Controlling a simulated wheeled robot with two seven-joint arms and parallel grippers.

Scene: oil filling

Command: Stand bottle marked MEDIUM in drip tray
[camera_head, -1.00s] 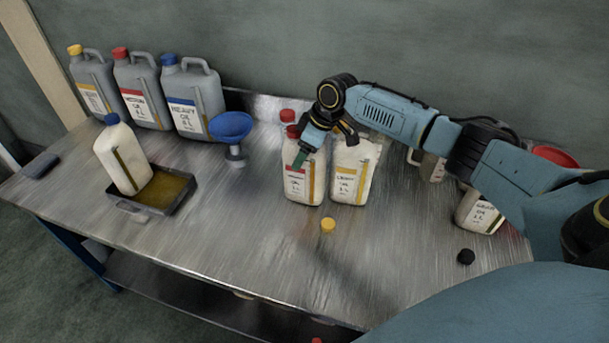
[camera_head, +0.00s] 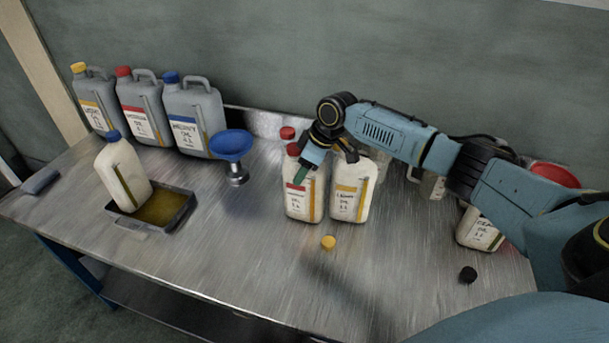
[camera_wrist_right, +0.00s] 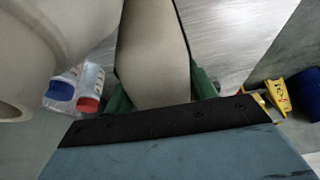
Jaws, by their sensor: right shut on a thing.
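A white bottle with a red cap and red label (camera_head: 296,202), which I take as the MEDIUM one, stands on the bench; its lettering is too small to read surely. My right gripper (camera_head: 303,172) reaches its upper part, shut on it. In the right wrist view the green fingers (camera_wrist_right: 160,93) are either side of a pale bottle part (camera_wrist_right: 152,60). The dark drip tray (camera_head: 178,217) is at the left with yellowish oil in it. A white bottle with a blue cap (camera_head: 122,175) stands tilted in the tray. My left gripper is out of view.
A yellow-labelled white bottle (camera_head: 349,195) stands right beside the red-labelled one. A blue funnel (camera_head: 231,146) and three grey jugs (camera_head: 190,120) are at the back left. A yellow cap (camera_head: 328,242) and black cap (camera_head: 467,274) lie in front. The bench between tray and bottles is clear.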

